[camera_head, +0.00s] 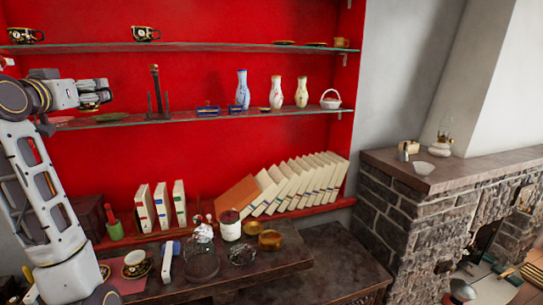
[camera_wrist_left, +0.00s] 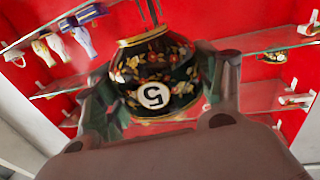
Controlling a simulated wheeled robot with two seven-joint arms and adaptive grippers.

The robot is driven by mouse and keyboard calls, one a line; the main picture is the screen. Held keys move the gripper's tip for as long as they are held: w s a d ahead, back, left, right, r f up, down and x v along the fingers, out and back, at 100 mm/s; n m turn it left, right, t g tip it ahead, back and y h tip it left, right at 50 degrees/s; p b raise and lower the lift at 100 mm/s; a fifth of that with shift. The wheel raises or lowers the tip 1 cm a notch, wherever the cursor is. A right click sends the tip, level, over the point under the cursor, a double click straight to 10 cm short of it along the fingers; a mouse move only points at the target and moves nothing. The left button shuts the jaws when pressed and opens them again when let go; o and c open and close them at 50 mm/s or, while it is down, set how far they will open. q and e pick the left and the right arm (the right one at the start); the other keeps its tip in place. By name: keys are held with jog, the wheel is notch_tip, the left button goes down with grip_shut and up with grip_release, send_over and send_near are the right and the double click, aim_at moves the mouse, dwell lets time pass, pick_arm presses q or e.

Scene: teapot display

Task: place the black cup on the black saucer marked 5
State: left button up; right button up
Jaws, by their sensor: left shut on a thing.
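My left gripper (camera_head: 97,96) is shut on a black cup (camera_wrist_left: 155,75) with a floral pattern, gold edges and a white disc marked 5. The left wrist view appears turned over, so the 5 reads upside down there. In the head view the gripper hangs in front of the red wall, above the middle shelf at the left, and mostly hides the cup. A patterned cup (camera_head: 136,257) stands on a dark saucer (camera_head: 148,268) on the low table. I cannot read a 5 on any saucer. My right gripper is not in view.
The upper shelf (camera_head: 220,47) carries two black cups at the left and small dishes at the right. The middle shelf (camera_head: 220,115) holds vases, a dark stand and plates. Books (camera_head: 290,185) lean below. The low table (camera_head: 230,260) is crowded with a glass jar and canisters.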

pick_arm(q)
jog(key=s+d+f+h, duration=0.1)
jog(key=s+d+f, duration=0.3)
jog(key=f, duration=1.6)
jog(key=s+d+f+m, duration=0.1)
jog(key=s+d+f, duration=0.3)
jog(key=d+f, duration=0.7)
jog(key=s+d+f+h, duration=0.1)
jog(key=s+d+f, duration=0.3)
jog(key=f, duration=2.7)
jog(key=d, duration=0.4)
jog(key=shift+d+m+h, duration=0.3)
jog(key=shift+d, duration=0.05)
